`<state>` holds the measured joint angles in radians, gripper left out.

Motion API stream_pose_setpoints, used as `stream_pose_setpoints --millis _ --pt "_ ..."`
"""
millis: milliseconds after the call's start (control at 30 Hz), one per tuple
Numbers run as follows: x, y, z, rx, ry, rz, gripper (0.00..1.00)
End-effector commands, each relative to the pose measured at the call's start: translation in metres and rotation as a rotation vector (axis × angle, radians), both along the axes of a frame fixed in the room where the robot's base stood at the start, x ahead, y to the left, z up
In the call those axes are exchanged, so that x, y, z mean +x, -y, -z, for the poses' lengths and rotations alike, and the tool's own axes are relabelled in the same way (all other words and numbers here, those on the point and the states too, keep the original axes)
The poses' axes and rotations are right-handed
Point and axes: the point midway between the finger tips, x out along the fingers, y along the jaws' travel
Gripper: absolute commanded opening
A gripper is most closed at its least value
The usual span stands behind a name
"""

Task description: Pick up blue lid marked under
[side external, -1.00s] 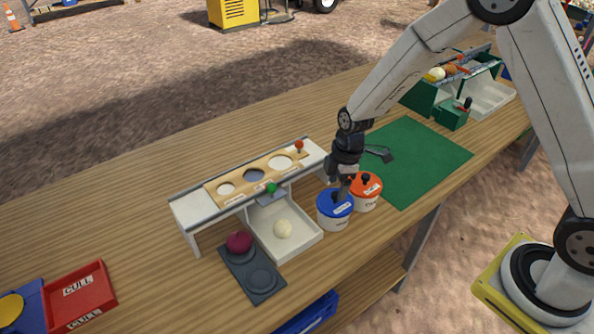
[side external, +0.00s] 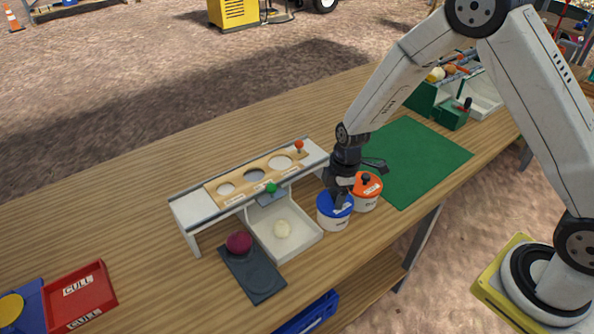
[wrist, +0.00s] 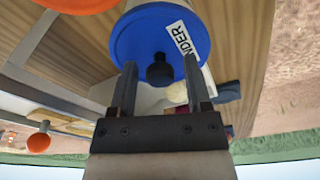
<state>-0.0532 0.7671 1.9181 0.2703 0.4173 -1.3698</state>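The blue lid (side external: 326,206) sits on a white tub (side external: 332,222) on the wooden bench. In the wrist view the blue lid (wrist: 135,45) carries a white label reading "NDER", its first part cut off or hidden, and a black knob (wrist: 160,70). My gripper (wrist: 160,64) is open, with one finger on each side of the knob and gaps showing between. In the side view my gripper (side external: 339,194) is right over the lid and hides the knob.
An orange-lidded tub (side external: 367,190) stands close beside the blue one. A white bin (side external: 298,243) and a sorting ramp (side external: 190,212) stand to the left. A green mat (side external: 420,160) lies clear to the right.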

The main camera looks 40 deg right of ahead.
Motion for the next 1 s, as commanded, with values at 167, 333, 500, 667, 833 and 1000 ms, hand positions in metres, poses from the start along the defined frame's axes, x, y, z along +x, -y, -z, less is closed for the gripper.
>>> stream_pose_setpoints --millis 167,333,500,667,833,1000 --pt "0.0 0.0 0.0 0.0 0.0 0.0 0.02" --pt "0.0 0.0 0.0 0.0 0.0 0.0 0.0" --pt "0.0 0.0 -0.001 0.0 0.001 0.0 0.0" --pt "0.0 0.0 -0.004 0.001 0.001 0.0 0.0" --pt "0.001 0.0 -0.015 0.0 0.002 -0.001 0.0" --pt "0.0 0.0 -0.033 0.0 0.002 -0.001 0.0"
